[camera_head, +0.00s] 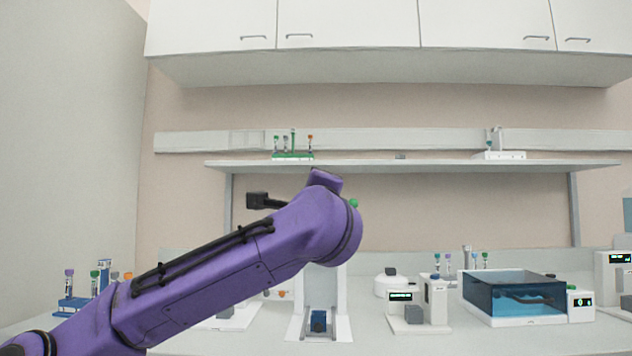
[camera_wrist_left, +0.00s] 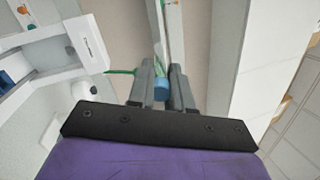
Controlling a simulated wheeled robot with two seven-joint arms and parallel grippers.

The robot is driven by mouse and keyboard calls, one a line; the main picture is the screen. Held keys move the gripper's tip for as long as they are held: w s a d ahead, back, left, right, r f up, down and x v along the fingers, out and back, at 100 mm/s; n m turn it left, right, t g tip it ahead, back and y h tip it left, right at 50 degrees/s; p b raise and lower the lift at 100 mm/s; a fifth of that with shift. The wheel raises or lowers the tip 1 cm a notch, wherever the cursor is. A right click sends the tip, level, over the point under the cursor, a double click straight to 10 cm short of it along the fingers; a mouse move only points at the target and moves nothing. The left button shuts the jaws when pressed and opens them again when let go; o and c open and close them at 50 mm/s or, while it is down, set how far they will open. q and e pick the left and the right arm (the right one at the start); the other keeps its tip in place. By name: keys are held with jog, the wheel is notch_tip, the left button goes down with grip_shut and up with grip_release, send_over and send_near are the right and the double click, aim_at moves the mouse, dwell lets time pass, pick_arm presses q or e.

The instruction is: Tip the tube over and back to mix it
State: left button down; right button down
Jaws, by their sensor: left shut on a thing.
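My left arm reaches in from the left in the head view, and its purple wrist hides the gripper there. In the left wrist view my left gripper (camera_wrist_left: 167,78) is shut on a tube (camera_wrist_left: 161,90), whose blue end shows between the dark fingers. The rest of the tube is mostly hidden. A small green cap (camera_head: 353,203) peeks out beside my wrist in the head view; I cannot tell if it belongs to the held tube. My right gripper is in neither view.
A shelf (camera_head: 400,166) holds a green tube rack (camera_head: 292,156) and a white rack (camera_head: 498,156). On the bench stand a blue rack (camera_head: 72,305), a small device (camera_head: 434,305) and a blue-lidded water bath (camera_head: 512,292). Cabinets (camera_head: 350,25) hang above.

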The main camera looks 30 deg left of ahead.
pick_arm(q)
notch_tip(320, 180, up, 3)
jog(key=g+h+p, duration=0.3)
jog(key=g+p, duration=0.1)
jog(key=p, duration=0.3)
jog(key=g+h+p, duration=0.2)
jog(key=g+p, duration=0.2)
jog(key=p, duration=0.3)
jog(key=shift+w+f+h, duration=0.1)
jog(key=shift+f+h, duration=0.05)
jog(key=shift+h, duration=0.25)
jog(key=g+h+p, duration=0.2)
jog(key=p, duration=0.4)
jog(key=g+h+p, duration=0.2)
jog(key=g+p, duration=0.1)
jog(key=p, duration=0.2)
jog(key=w+g+h+p, duration=0.1)
jog(key=g+h+p, duration=0.1)
jog(key=p, duration=0.4)
jog(key=shift+a+g+p, duration=0.3)
jog(key=shift+a+g, duration=0.05)
jog(key=shift+g, duration=0.35)
jog(key=shift+f+p, duration=0.25)
jog(key=shift+p, duration=0.05)
jog(key=shift+f+g+h, duration=0.3)
jog(key=shift+f, duration=0.05)
